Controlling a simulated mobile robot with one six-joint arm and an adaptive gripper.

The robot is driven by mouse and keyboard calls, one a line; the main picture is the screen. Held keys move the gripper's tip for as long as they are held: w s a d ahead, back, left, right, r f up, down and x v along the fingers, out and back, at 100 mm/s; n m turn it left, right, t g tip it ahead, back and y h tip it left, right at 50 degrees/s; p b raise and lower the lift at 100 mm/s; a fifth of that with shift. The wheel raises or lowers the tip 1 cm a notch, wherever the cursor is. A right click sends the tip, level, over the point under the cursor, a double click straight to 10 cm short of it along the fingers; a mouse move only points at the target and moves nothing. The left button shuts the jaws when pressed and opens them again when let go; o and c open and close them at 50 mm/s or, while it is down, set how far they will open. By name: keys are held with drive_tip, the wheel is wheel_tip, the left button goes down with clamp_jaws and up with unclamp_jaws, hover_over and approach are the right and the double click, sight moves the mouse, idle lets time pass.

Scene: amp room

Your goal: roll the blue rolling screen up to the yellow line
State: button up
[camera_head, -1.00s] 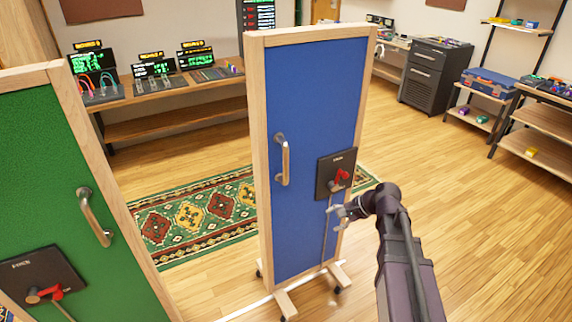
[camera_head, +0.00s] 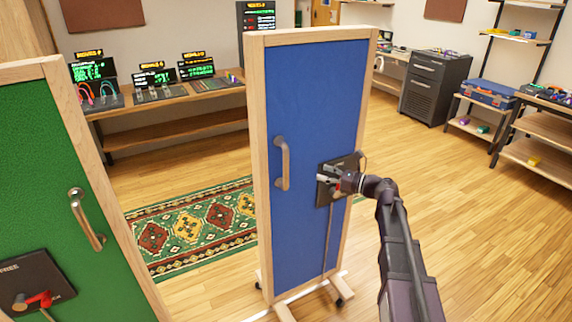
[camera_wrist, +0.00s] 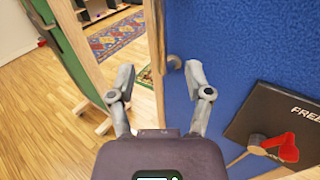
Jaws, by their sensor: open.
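The blue rolling screen (camera_head: 313,105), wood-framed and upright on a wheeled base, stands in the middle of the head view. Its metal handle (camera_head: 282,163) is on the left part of the panel. A dark plate (camera_head: 326,196) on its right part is partly hidden by my gripper (camera_head: 338,178). In the wrist view this plate (camera_wrist: 282,112) reads FREE and has a red lever (camera_wrist: 285,148). My gripper (camera_wrist: 160,80) is open, its fingers apart and empty in front of the blue panel, left of the lever. I cannot make out a yellow line; a pale floor line (camera_head: 258,316) shows by the base.
A green screen (camera_head: 40,165) with its own handle (camera_head: 86,220) and red lever (camera_head: 40,299) stands close at the left. A patterned rug (camera_head: 188,228) lies behind. Benches (camera_head: 175,96) and shelves (camera_head: 545,130) line the walls. Open floor (camera_head: 470,220) lies to the right.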

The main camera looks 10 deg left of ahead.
drive_tip(key=shift+a, duration=0.1)
drive_tip(key=x, duration=1.3)
drive_tip(key=shift+a, duration=0.3)
clamp_jaws()
